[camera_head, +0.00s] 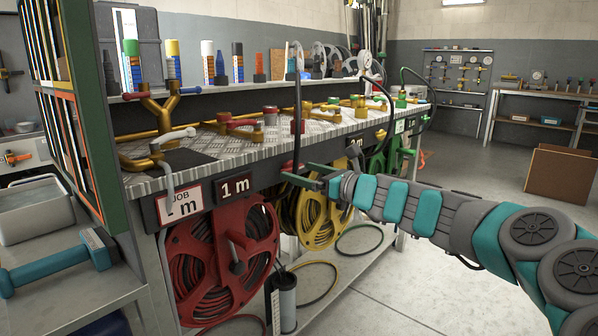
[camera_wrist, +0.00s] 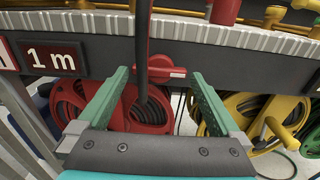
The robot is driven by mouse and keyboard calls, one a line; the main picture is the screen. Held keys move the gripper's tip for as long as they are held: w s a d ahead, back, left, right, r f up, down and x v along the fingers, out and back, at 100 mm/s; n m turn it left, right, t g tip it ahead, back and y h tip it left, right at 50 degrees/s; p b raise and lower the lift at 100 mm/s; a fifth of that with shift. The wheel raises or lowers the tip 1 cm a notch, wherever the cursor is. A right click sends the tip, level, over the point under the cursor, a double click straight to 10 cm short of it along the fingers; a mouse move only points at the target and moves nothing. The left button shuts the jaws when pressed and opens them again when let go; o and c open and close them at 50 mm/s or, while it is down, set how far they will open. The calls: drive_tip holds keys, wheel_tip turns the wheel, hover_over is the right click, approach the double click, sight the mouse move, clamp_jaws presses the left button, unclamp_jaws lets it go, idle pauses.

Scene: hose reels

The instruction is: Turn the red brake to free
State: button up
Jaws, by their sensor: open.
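The red brake (camera_wrist: 168,72) is a red knob with a horizontal bar on the dark front rail below the bench top. The bar has a pale mark at its right end. A dark hose (camera_wrist: 142,50) hangs in front of its left part. My gripper (camera_wrist: 158,76) is open, with its green fingers on either side of the knob and apart from it. In the head view my gripper (camera_head: 299,174) is at the rail and the brake is mostly hidden. The red reel (camera_head: 250,235) hangs under the bench and also shows behind the fingers in the wrist view (camera_wrist: 72,95).
A "1 m" sign (camera_head: 236,186) and a "JOB m" sign (camera_head: 181,202) are on the rail at left. A yellow reel (camera_head: 325,222) hangs right of the red one. Brass valves (camera_head: 165,150) stand on the bench top.

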drive_tip(key=shift+x, duration=0.9)
drive_tip(key=c, duration=1)
